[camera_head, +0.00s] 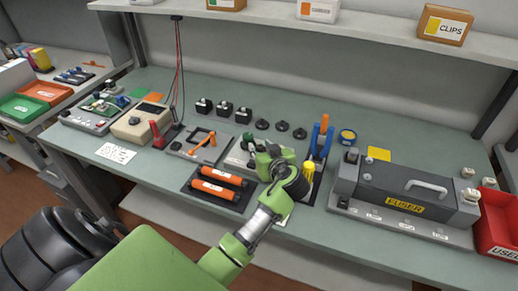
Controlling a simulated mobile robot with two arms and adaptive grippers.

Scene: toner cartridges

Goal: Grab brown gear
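My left arm reaches up from the bottom of the head view, and its wrist and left gripper (258,152) are over the middle of the workbench. The gripper is above a pale grey device (238,160), which it partly covers. The wrist hides most of the fingers, so I cannot tell whether they are open or shut, or on anything. I cannot make out a clearly brown gear. Several small dark round parts, one of them a dark gear-like part (282,126), lie just behind the gripper. My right gripper is not in view.
Orange rollers (216,189) lie on a dark mat left of the wrist. A large grey fuser unit (405,190) and a red bin (497,225) fill the right. A shelf (270,14) overhangs the back.

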